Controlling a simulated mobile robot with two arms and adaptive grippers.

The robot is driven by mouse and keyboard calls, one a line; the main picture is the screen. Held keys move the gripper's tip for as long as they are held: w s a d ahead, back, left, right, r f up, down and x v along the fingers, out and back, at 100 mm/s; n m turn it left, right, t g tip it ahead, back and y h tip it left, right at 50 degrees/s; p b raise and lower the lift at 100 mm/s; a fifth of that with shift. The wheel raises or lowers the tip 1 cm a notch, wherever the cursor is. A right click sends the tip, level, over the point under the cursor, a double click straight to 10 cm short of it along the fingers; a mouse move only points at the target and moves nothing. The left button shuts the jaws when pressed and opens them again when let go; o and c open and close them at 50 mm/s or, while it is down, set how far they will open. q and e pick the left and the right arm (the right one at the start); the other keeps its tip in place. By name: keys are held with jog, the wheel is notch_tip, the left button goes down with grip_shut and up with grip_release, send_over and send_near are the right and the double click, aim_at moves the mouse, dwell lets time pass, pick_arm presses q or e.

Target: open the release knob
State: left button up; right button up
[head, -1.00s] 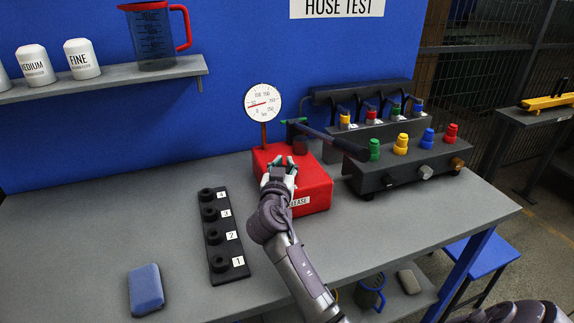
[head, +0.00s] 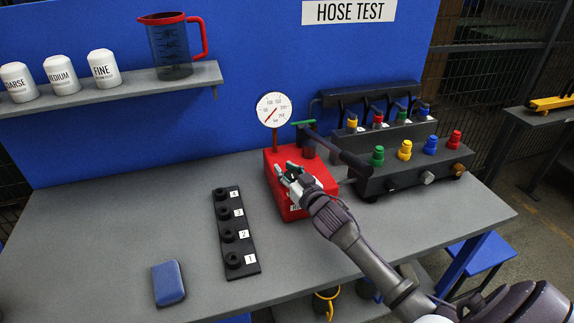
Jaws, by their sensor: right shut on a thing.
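A red box (head: 322,178) with a partly covered white release label stands on the grey workbench, below a round dial gauge (head: 274,110) on a red stem. My right gripper (head: 288,172) comes in from the lower right and its fingers are shut at the top left of the box. The release knob is hidden by the fingers, so its turn position does not show. The gauge needle points to the lower left. My left gripper is not in view.
A black pump lever (head: 340,152) slants over the box's right side. A dark manifold (head: 415,172) with coloured caps stands at right. A black strip with numbered posts (head: 234,243) and a blue pad (head: 168,283) lie at left. The bench's left part is clear.

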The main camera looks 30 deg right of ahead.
jog(key=shift+s+f, duration=0.1)
jog(key=shift+f, duration=0.3)
dwell(0.4)
jog(key=o, duration=0.8)
jog(key=shift+o, duration=0.6)
jog(key=shift+s+r, duration=0.15)
jog(key=shift+r, duration=0.15)
jog(key=shift+s, duration=0.1)
jog(key=s, duration=1.2)
